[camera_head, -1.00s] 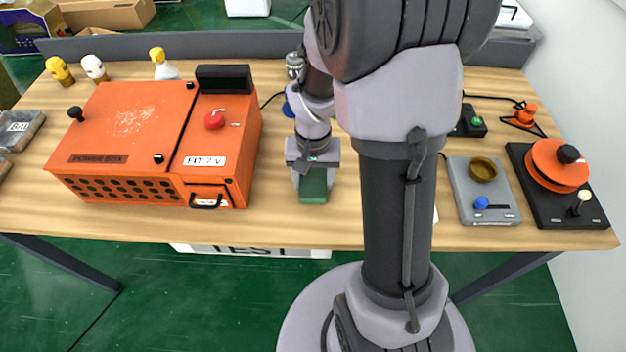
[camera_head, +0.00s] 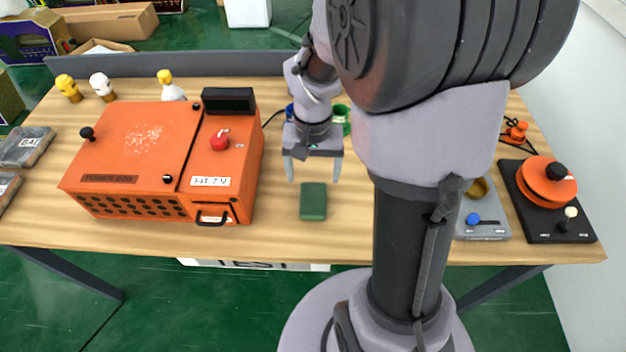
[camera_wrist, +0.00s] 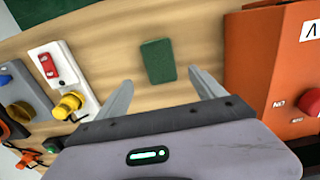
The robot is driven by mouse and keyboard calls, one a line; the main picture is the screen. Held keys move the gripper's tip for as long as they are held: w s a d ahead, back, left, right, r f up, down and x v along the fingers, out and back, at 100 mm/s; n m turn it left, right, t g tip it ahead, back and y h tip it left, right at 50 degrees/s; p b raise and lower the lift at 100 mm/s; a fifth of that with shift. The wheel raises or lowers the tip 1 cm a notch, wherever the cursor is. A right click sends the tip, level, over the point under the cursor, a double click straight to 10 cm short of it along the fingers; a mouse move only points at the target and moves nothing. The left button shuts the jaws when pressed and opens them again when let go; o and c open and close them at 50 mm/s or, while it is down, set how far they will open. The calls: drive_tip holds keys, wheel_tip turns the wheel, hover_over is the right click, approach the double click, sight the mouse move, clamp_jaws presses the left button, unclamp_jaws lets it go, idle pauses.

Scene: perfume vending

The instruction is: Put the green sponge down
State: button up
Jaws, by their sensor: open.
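The green sponge (camera_head: 313,201) lies flat on the wooden table (camera_head: 281,232), to the right of the orange power box. It also shows in the wrist view (camera_wrist: 158,61), beyond the gap between the fingers. My gripper (camera_head: 312,178) is open and empty. It is above and behind the sponge, apart from it. In the wrist view my two spread fingers (camera_wrist: 162,92) have nothing between them.
The orange power box (camera_head: 140,155) stands left of the sponge. Grey devices and a black base with an orange disc (camera_head: 546,184) are at the right. Bare table lies around the sponge, with the table's front edge close to it.

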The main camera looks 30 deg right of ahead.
drive_tip(key=s+a+r+n+t+y, duration=0.1)
drive_tip(key=s+a+r+t, duration=0.2)
drive_tip(key=s+a+r, duration=0.2)
drive_tip(key=s+a+r+n+t+y, duration=0.1)
drive_tip(key=s+a+r+t, duration=0.1)
drive_tip(key=s+a+r, duration=0.4)
drive_tip(key=a+r, duration=0.3)
drive_tip(key=r, duration=0.2)
drive_tip(key=shift+s+a+t, duration=0.15)
drive_tip(key=shift+a+t, duration=0.15)
drive_tip(key=shift+t, duration=0.1)
